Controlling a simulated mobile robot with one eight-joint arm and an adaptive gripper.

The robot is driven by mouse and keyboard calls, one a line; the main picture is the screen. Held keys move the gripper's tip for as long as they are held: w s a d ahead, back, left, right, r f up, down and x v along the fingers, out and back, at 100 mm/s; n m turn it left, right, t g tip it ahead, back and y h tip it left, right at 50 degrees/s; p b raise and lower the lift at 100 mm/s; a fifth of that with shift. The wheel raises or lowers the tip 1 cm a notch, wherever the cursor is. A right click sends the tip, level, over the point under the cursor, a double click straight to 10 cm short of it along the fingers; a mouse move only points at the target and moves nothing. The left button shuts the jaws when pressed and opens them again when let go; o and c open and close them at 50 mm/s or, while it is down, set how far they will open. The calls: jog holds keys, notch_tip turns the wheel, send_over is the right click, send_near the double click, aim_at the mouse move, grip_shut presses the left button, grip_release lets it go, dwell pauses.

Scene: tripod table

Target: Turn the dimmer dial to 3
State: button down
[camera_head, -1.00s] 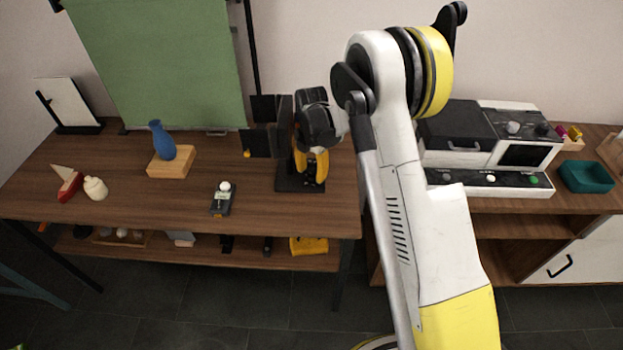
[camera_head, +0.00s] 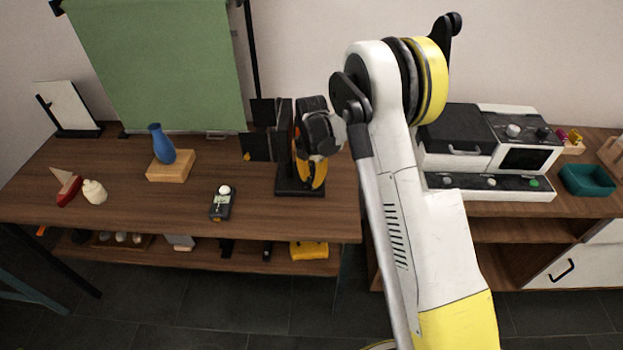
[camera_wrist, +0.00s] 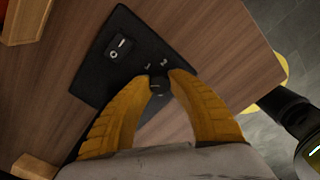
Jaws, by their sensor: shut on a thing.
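The dimmer dial (camera_wrist: 159,86) is a small dark round knob on a black base plate (camera_wrist: 88,76), seen in the wrist view. Small white marks are printed above it; I cannot surely read which mark it points to. A rocker switch (camera_wrist: 119,47) sits on the same plate. The yellow fingers of my gripper (camera_wrist: 160,82) are shut on the dial, one on each side, and hide its flanks. In the head view my gripper (camera_head: 318,176) is down at the dark base (camera_head: 289,192) of a black panelled lamp-like stand (camera_head: 284,140). The dial is hidden there.
A grey handheld device (camera_head: 221,203) lies left of the base. A blue vase (camera_head: 161,145) stands on a wooden block (camera_head: 169,167) further left. A white machine (camera_head: 487,150) stands on the right-hand bench. Bare tabletop (camera_head: 285,222) lies in front.

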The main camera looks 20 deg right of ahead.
jog(key=m, duration=0.8)
jog(key=shift+m, duration=0.4)
jog(key=m, duration=0.3)
jog(key=shift+m, duration=0.4)
jog(key=m, duration=0.4)
jog(key=shift+b, duration=0.3)
jog(key=m, duration=0.7)
jog(key=shift+m, duration=0.4)
jog(key=m, duration=0.3)
jog(key=shift+d, duration=0.1)
jog(key=shift+m, duration=2.1)
